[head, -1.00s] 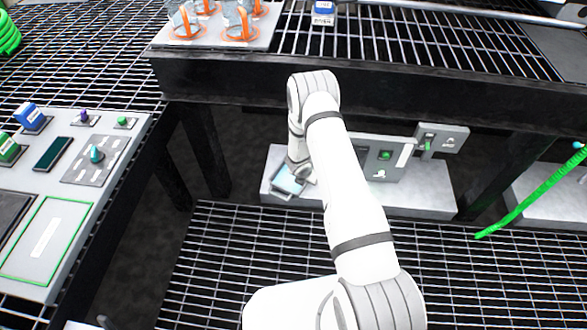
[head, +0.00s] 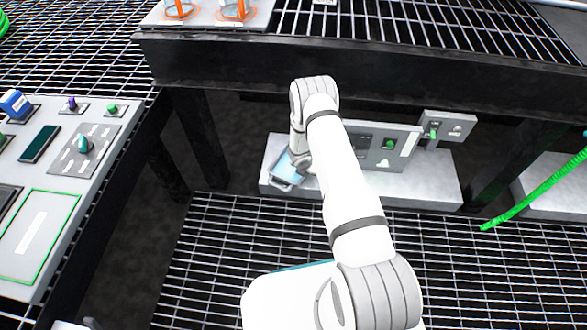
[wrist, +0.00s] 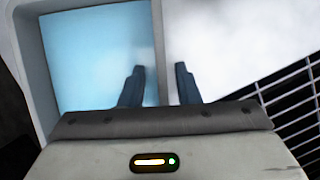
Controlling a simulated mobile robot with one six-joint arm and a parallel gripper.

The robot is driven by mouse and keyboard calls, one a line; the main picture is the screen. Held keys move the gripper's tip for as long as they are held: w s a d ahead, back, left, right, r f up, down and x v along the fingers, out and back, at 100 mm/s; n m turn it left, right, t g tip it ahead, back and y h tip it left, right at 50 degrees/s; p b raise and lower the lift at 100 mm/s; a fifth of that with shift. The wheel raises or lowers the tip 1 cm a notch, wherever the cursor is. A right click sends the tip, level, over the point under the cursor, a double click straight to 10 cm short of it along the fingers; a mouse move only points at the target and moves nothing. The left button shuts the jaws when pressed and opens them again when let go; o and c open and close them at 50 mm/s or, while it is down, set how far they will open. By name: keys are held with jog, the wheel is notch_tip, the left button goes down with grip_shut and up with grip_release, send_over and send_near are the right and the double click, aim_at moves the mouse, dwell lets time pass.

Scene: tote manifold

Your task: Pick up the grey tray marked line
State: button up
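A small tray with a grey rim and a light-blue inside (head: 283,184) sits at the left end of a low pale plinth under the dark table beam. No "line" marking is readable on it. My gripper (head: 299,163) is down at the tray's right side, partly hidden by my arm. In the wrist view the tray's grey wall (wrist: 157,35) runs between the two dark fingers of my gripper (wrist: 160,72). The left finger is over the blue inside and the right finger is outside. Gaps show between the wall and the fingers, so the gripper looks open.
The pale plinth (head: 425,190) carries a grey panel with a green button (head: 389,144) right of my arm. The dark beam (head: 400,75) overhangs behind. A control desk (head: 95,165) stands at left. A green hose (head: 535,195) hangs at right. Grating (head: 235,260) lies in front.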

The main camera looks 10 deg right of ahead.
grip_shut()
jog(key=shift+r, duration=0.15)
dwell(0.6)
